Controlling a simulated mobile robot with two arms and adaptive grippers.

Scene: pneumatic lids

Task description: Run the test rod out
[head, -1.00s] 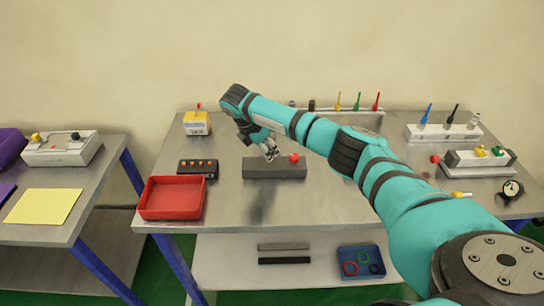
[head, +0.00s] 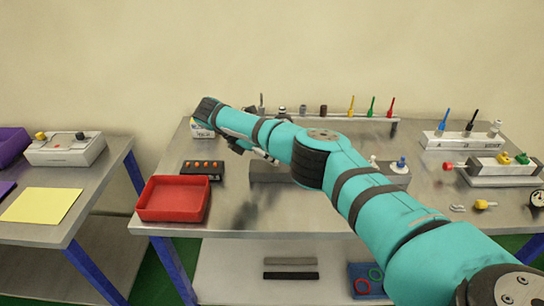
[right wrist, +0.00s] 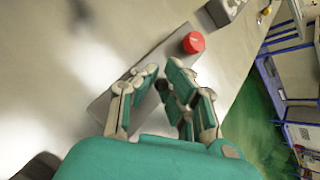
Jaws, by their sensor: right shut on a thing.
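A long grey block (head: 272,173) lies at the middle of the table; my right arm covers part of it. In the right wrist view the block (right wrist: 110,108) carries a red button (right wrist: 193,42). My right gripper (head: 266,155) is over the block, mostly hidden by my arm. In the right wrist view it (right wrist: 161,86) is shut on a small dark knob, mostly hidden between the fingertips. The button is apart from the fingers. At the right, a grey unit (head: 490,164) has a red tip (head: 447,166) standing out from its left end. My left gripper is not in view.
A red tray (head: 174,199) and a strip with orange buttons (head: 203,170) stand left of the block. Several coloured tools (head: 372,105) stand in a rack behind. A blue-topped fitting (head: 401,163) and a yellow fitting (head: 484,204) are right of my arm.

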